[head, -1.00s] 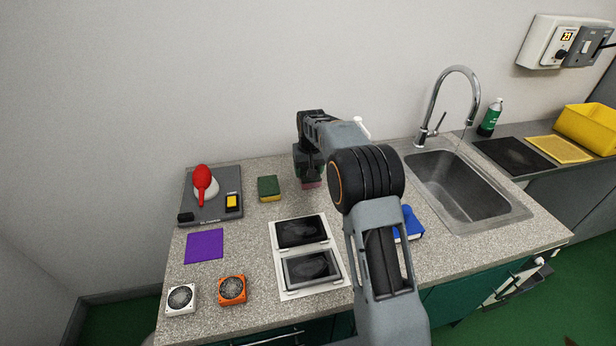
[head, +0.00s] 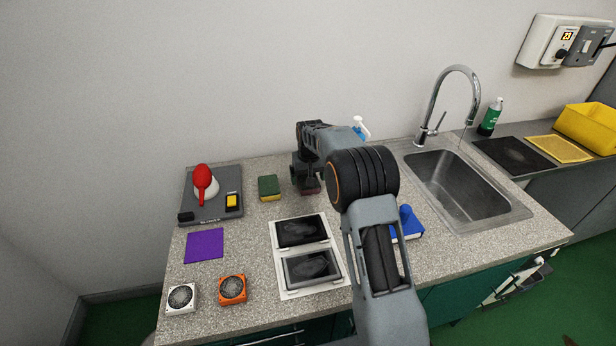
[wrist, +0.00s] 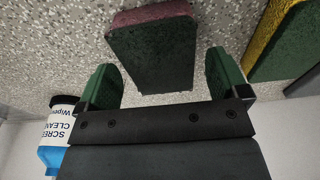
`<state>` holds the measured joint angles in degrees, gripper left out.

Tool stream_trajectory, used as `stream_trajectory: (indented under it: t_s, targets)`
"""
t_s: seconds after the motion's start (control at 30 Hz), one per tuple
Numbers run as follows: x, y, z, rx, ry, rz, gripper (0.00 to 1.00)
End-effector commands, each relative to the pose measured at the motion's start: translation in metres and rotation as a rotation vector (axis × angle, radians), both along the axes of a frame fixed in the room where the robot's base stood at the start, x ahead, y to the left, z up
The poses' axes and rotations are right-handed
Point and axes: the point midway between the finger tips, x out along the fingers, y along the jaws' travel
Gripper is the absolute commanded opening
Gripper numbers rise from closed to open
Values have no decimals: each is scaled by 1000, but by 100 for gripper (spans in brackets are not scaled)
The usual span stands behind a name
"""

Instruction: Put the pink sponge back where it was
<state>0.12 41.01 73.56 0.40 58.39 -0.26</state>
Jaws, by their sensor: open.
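The pink sponge (wrist: 150,12), pink with a dark green pad, rests on the speckled counter in the wrist view. It lies ahead of and between my gripper's fingers (wrist: 160,66), with a gap on each side. My gripper is open with green fingers. In the head view my gripper (head: 305,181) is at the back of the counter, and only a small pink strip of the sponge (head: 312,191) shows below it. The rest is hidden by my arm.
A yellow and green sponge (head: 269,187) lies just left of my gripper. A white and blue wipes container (wrist: 57,130) stands behind my arm.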

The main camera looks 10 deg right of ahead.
Motion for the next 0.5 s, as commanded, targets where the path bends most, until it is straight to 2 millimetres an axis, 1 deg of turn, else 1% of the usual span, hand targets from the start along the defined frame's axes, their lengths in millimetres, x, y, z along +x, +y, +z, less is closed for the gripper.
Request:
stream_trajectory:
  t_s: [0.17, 0.5]
  targets:
    - [-1, 0, 20, 0, -4, 0, 93]
    - [-9, -1, 83, 0, -5, 0, 93]
